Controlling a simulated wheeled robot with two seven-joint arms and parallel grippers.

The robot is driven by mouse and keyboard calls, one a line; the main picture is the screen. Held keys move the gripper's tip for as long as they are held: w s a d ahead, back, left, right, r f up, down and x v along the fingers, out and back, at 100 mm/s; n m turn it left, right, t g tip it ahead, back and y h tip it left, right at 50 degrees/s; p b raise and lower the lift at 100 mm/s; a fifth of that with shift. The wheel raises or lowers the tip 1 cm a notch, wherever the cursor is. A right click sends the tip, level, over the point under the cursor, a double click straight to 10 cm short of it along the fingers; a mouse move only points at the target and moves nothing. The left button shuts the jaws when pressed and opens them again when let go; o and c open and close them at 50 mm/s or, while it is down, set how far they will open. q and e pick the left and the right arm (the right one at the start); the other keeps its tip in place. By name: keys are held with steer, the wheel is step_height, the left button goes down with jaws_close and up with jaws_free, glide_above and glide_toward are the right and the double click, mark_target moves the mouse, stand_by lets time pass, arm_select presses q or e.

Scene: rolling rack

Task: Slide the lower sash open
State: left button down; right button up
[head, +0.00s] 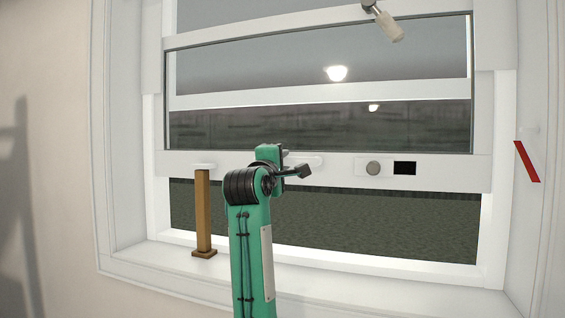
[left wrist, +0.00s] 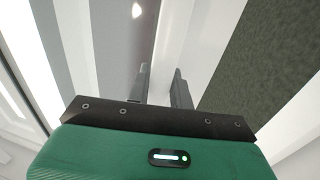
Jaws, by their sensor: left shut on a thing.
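The lower sash (head: 440,171) is a white frame around a wide pane; its bottom rail stands well above the sill, with dark green ground showing through the gap. My left gripper (head: 290,168) is at the middle of that rail, shut on the white sash handle (head: 310,161), which it partly hides. In the left wrist view, the two dark fingers (left wrist: 160,88) reach to the white rail (left wrist: 178,45); the grip itself is hard to see there. A brown wooden prop (head: 203,212) stands upright on the sill under the rail's left part. My right gripper is not in view.
A round grey knob (head: 373,168) and a black rectangle (head: 404,168) are on the rail, right of the gripper. A metal lever with a pale grip (head: 389,26) hangs at the top. A red strip (head: 527,161) is on the right jamb. The white sill (head: 300,267) is otherwise clear.

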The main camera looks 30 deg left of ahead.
mark_target(290, 132)
arm_select(q)
step_height(290, 132, up, 6)
steer(key=p, duration=0.3)
steer(key=shift+r, duration=0.15)
steer(key=c, duration=1.3)
jaws_free()
steer(key=shift+s+d+f+b, duration=0.1)
steer(key=shift+s+f+b, duration=0.2)
steer(key=shift+s+b, duration=0.15)
steer(key=b+v, duration=0.5)
steer(key=v, duration=0.7)
steer(key=shift+s, duration=0.45)
steer(key=shift+d, duration=0.1)
